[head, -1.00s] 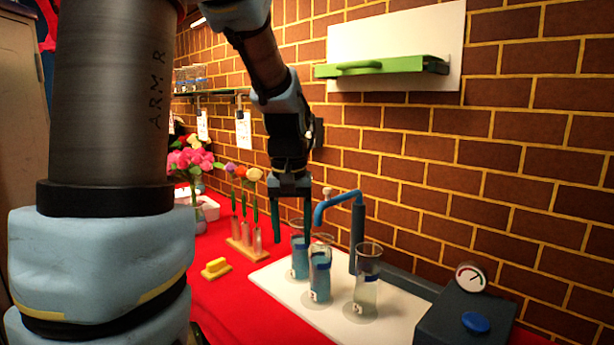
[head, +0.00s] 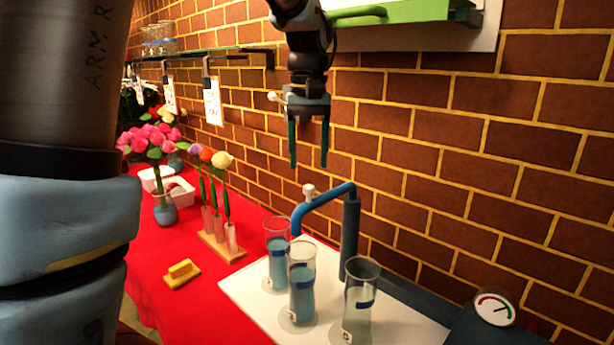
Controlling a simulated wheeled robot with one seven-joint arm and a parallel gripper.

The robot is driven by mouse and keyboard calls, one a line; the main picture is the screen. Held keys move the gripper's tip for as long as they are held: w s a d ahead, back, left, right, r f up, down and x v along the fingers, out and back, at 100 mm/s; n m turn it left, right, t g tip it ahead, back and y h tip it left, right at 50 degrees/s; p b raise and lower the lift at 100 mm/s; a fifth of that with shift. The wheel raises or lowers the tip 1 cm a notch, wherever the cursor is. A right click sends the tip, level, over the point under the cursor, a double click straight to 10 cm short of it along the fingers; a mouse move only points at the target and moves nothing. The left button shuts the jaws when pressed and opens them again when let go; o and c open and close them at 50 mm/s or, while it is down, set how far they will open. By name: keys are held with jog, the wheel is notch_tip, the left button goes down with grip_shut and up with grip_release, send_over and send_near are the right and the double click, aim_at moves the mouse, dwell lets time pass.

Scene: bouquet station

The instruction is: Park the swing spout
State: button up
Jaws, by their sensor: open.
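The blue swing spout (head: 322,203) arches from a dark upright post (head: 349,238) at the back of a white board. Its outlet end points left, over the glasses at the back of the board. A small whitish knob (head: 309,190) shows just behind the arch. My gripper (head: 308,163) is open and empty, its two dark green fingers pointing down. It is above the spout and slightly left of the post, apart from it.
Three glasses stand on the white board (head: 251,287): two with blue liquid (head: 302,285) (head: 278,255) and one paler glass (head: 359,310). A gauge (head: 494,309) is at right. Flower tubes on a wooden rack (head: 222,248), a vase (head: 166,211) and a yellow block (head: 182,272) are left.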

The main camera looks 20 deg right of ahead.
aim_at(309, 186)
jog(key=shift+f+p, duration=0.45)
jog(key=shift+f, duration=2.35)
jog(key=shift+c, duration=0.4)
grip_shut()
